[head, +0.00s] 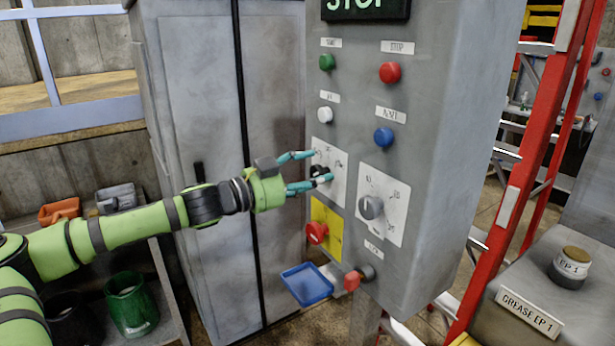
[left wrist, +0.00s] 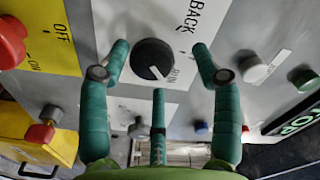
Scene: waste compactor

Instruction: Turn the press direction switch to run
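The press direction switch is a black round knob (head: 317,171) on a white plate on the grey control panel (head: 425,190). In the left wrist view the knob (left wrist: 152,58) has a pale pointer mark on its lower part, near the lettering RUN; BACK is printed above it to the right. I cannot tell its exact setting. My left gripper (head: 313,167) is at the panel with its teal fingers spread. In the left wrist view the gripper (left wrist: 160,50) has a fingertip on either side of the knob, with gaps showing. My right gripper is not in view.
A red emergency knob (head: 317,232) on a yellow plate sits below the switch. A grey knob (head: 371,207) is to its right. White (head: 324,115), green (head: 327,62), red (head: 390,72) and blue (head: 384,137) buttons are above. A red ladder (head: 535,150) stands right.

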